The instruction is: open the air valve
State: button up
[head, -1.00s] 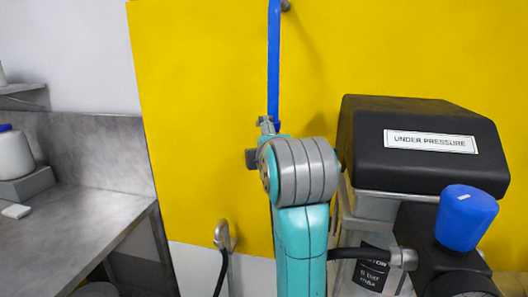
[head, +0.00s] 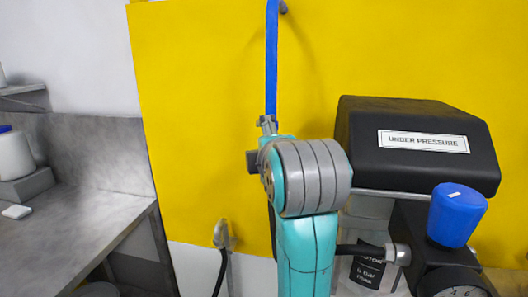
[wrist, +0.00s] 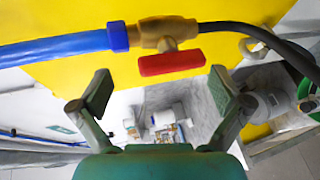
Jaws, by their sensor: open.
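The air valve (wrist: 165,30) is a brass body in the wrist view, with a red lever handle (wrist: 171,63) below it. The handle lies nearly along the line of the pipe. A blue pipe (wrist: 60,46) enters the valve from the left, and a black hose (wrist: 255,32) leaves it on the right. My gripper (wrist: 165,92) is open, its two pads apart to the left and right below the handle, with nothing between them. In the head view the blue pipe (head: 272,60) runs down the yellow panel. My arm hides the valve there.
A black box marked "UNDER PRESSURE" (head: 418,145) stands right of my arm, with a blue cap (head: 457,214) and a gauge (head: 455,283) near it. A metal bench (head: 75,205) is at the left. The yellow panel (head: 200,110) stands behind.

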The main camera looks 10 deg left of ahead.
jog(key=s+d, duration=0.3)
jog(key=s, duration=0.6)
jog(key=shift+d+f, duration=0.25)
jog(key=shift+f, duration=0.05)
dwell(0.6)
dwell(0.4)
